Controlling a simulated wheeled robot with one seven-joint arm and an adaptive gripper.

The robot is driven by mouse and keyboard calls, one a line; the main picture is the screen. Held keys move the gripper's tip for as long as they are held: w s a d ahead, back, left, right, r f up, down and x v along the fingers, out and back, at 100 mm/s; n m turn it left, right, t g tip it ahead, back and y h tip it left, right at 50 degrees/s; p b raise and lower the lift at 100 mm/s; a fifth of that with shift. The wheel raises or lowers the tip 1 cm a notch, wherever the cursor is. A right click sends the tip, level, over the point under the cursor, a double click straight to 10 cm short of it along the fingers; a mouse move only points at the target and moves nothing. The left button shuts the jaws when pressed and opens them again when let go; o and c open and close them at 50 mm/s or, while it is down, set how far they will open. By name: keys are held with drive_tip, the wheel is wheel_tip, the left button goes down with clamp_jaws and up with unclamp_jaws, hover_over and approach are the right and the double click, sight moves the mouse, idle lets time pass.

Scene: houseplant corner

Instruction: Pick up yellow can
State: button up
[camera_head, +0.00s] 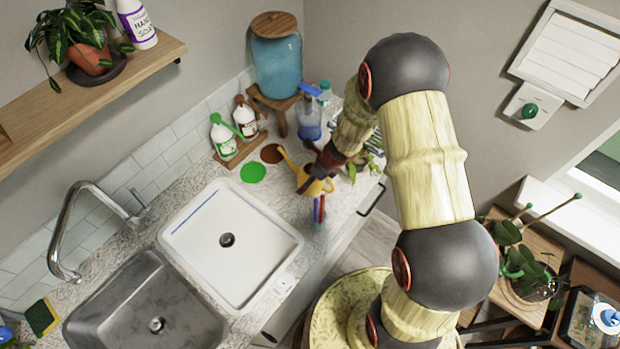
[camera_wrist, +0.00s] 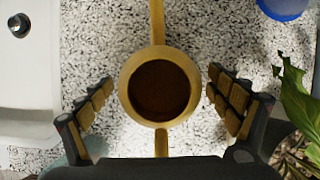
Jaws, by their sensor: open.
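The yellow can (camera_head: 313,186) is a small watering can near the counter's front edge, right of the white sink. In the wrist view, the yellow can (camera_wrist: 160,53) is seen from above, with a round rim, a dark brown inside, a spout pointing up the picture and a handle toward my gripper. My gripper (camera_wrist: 159,82) is open, with one finger on each side of the can and a visible gap on both sides. In the head view, my gripper (camera_head: 318,170) is at the can and partly covers it.
The white sink (camera_head: 190,233) lies left of the can. A green disc (camera_head: 253,173) and a brown disc (camera_head: 271,153) lie behind it, near two bottles (camera_head: 224,139) on a wooden tray. A blue spray bottle (camera_head: 309,118) stands farther back. Plant leaves (camera_wrist: 300,105) are close on the right.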

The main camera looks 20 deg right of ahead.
drive_tip(key=shift+w+a+f, duration=0.15)
drive_tip(key=shift+w+f, duration=0.1)
drive_tip(key=shift+f, duration=0.3)
drive_tip(key=shift+c, duration=0.3)
drive_tip(key=c, duration=1.1)
drive_tip(key=shift+c, duration=0.7)
